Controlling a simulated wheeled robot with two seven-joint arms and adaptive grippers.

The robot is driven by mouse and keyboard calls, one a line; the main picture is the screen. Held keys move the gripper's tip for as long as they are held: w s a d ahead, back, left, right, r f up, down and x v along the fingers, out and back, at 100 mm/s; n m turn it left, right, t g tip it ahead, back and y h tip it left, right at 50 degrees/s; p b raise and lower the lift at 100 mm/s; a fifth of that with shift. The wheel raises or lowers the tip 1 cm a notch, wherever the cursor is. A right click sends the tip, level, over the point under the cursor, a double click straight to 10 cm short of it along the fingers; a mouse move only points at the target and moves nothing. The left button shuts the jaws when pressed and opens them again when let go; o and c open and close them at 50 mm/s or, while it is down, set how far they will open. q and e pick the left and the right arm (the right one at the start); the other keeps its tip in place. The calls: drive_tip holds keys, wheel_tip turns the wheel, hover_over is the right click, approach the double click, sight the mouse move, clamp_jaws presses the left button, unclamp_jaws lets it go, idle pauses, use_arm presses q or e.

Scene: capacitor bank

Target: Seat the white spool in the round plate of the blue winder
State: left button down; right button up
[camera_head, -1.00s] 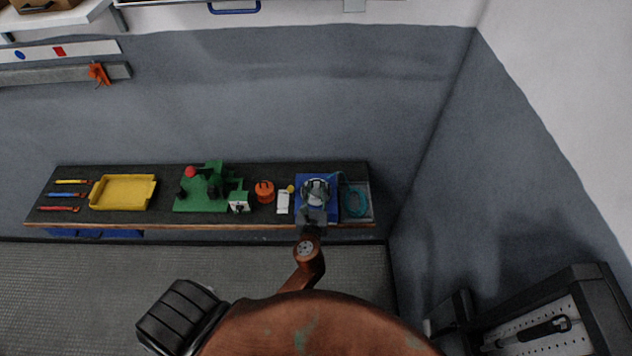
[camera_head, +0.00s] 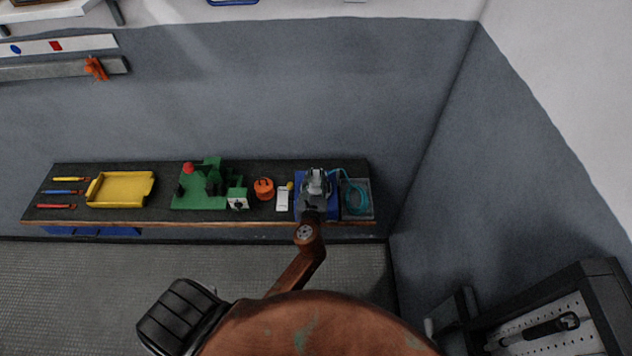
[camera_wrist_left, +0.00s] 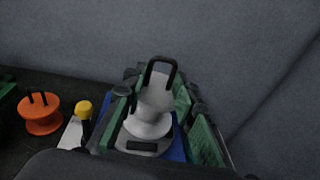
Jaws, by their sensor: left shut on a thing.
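The white spool (camera_wrist_left: 147,118) with a black loop handle stands between the green-padded fingers of my left gripper (camera_wrist_left: 155,105) in the left wrist view. My left gripper is shut on it; it also shows in the head view (camera_head: 315,184), over the blue winder (camera_head: 300,206) at the right end of the bench. A bit of the winder's blue base (camera_wrist_left: 178,148) shows behind the spool in the wrist view. A grey surface with a dark slot lies just below the spool. I cannot tell whether the spool touches the round plate. My right gripper is not in view.
Left of the winder are a white block with a yellow knob (camera_head: 283,198), an orange spool (camera_head: 264,189), a green fixture (camera_head: 205,190) and a yellow tray (camera_head: 121,189). A grey tray (camera_head: 360,204) with a teal coil lies close on the right.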

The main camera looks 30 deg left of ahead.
use_arm(q)
drive_tip(key=shift+f+b+x, duration=0.25)
drive_tip(key=shift+b+x, duration=0.4)
drive_tip(key=shift+x, duration=0.6)
drive_tip(key=shift+s+f+b, duration=0.1)
drive_tip(key=shift+f+b, duration=0.95)
drive_tip(key=shift+b, duration=0.15)
drive_tip(key=shift+a+f, duration=0.1)
drive_tip(key=shift+f, duration=0.4)
drive_tip(key=c, duration=1.5)
unclamp_jaws()
drive_tip(key=shift+f, duration=0.1)
